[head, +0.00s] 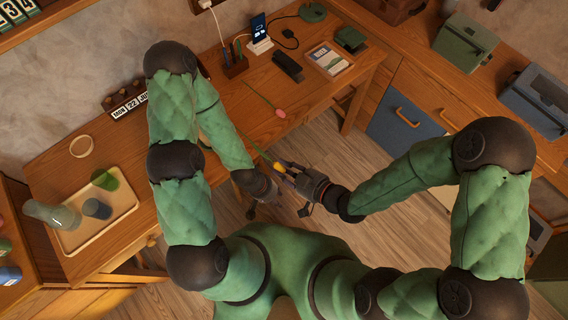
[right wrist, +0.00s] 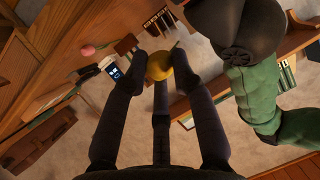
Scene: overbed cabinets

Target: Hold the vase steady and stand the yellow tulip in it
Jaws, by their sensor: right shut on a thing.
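The yellow tulip (head: 279,167) is in my right gripper (head: 287,171), which is shut on it near its yellow head. Its green stem runs up and left, toward my left forearm. In the right wrist view the yellow head (right wrist: 159,66) sits between the fingertips of my right gripper (right wrist: 166,78), with a short bit of stem showing above it. My left gripper (head: 264,206) hangs just left of the right one, over the floor, with its fingers apart and apparently empty. A translucent grey vessel (head: 48,213), possibly the vase, is at the tray's left edge, far from both grippers.
The wooden tray (head: 118,213) also holds a blue cup (head: 97,208) and a green glass (head: 104,180). A pink tulip (head: 280,112) lies on the desk (head: 240,112). A pen holder (head: 234,66), phone stand (head: 260,44) and calendar (head: 130,106) stand along the back.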

